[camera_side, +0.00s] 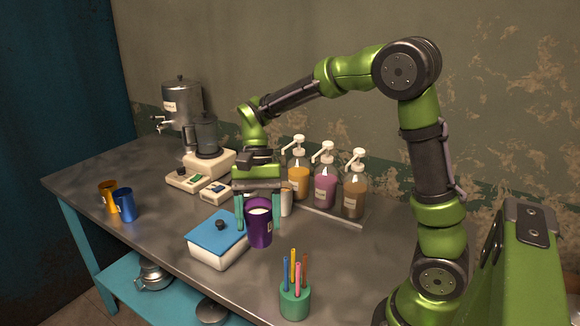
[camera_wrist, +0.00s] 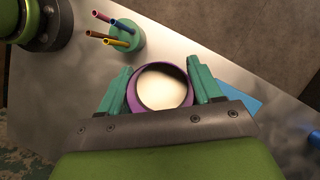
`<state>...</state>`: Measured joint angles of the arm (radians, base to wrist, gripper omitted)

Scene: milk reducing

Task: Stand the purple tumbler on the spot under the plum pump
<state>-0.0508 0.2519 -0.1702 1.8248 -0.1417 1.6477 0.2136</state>
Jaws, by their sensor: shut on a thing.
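The purple tumbler (camera_side: 259,229) holds something pale and stands upright between the fingers of my gripper (camera_side: 259,210). It also shows from above in the wrist view (camera_wrist: 161,88), with the teal fingers of my gripper (camera_wrist: 161,92) on both sides of it. My gripper is shut on it. I cannot tell whether its base touches the table. Three pump bottles stand in a row behind it; the middle one, with plum liquid (camera_side: 324,182), is the plum pump. The spot under its spout is not clearly visible.
A white box with a blue lid (camera_side: 217,238) is close to the tumbler's left. A green pen cup (camera_side: 295,301) stands in front. An amber pump (camera_side: 298,178) and a brown pump (camera_side: 355,192) flank the plum one. Orange (camera_side: 108,197) and blue (camera_side: 124,204) cups stand left.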

